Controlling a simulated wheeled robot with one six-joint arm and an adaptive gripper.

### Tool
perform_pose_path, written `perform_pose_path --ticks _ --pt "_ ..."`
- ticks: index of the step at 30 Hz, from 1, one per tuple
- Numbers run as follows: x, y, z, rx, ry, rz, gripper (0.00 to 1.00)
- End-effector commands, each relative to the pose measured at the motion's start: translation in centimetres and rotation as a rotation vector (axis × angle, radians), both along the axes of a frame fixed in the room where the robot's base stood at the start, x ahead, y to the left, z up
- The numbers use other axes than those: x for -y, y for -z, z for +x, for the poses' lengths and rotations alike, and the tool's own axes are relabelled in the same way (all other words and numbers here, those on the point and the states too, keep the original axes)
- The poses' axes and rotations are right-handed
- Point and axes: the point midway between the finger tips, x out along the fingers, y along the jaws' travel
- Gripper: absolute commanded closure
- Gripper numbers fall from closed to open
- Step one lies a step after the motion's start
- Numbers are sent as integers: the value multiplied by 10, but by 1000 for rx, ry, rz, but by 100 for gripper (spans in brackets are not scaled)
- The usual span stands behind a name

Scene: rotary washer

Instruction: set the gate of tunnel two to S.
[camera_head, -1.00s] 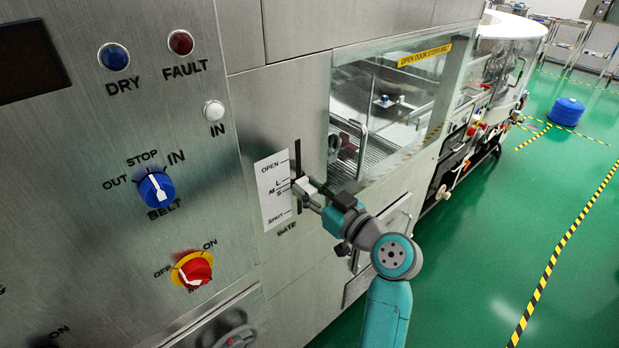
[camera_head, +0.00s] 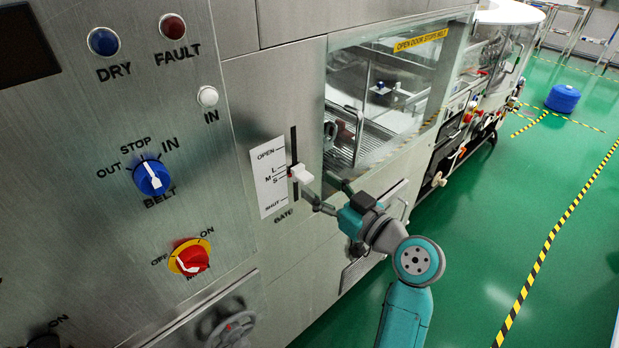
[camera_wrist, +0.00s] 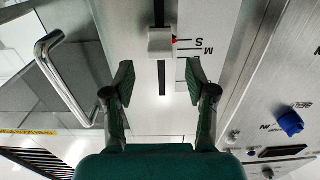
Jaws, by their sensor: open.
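The gate slider is a white knob (camera_head: 300,174) in a dark vertical slot on the steel panel; it also shows in the wrist view (camera_wrist: 160,42). A white scale plate (camera_head: 270,187) beside it reads OPEN, L, M, S, SHUT. In the inverted wrist view, the small red pointer (camera_wrist: 175,39) is level with or very near the S line. My gripper (camera_wrist: 160,80) is open and empty, its fingertips apart from the knob, which lies ahead between them. In the head view my gripper (camera_head: 325,194) is just right of and below the knob. No tunnel number is readable.
A glass door with a metal handle (camera_wrist: 62,78) is close beside the slot. The blue belt knob (camera_head: 152,177) and red switch (camera_head: 189,257) are left on the panel. Open green floor (camera_head: 500,255) lies to the right.

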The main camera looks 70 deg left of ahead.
Motion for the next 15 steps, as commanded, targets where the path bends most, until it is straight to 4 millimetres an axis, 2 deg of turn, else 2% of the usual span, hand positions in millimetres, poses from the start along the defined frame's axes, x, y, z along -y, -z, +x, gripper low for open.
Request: perform_pose_path --ticks 1,6,10,15 --pt "11 1 5 0 3 0 44" --pt "40 0 16 0 2 0 44" --pt "55 1 21 -2 1 -1 44" --pt "64 0 25 -1 1 1 44"
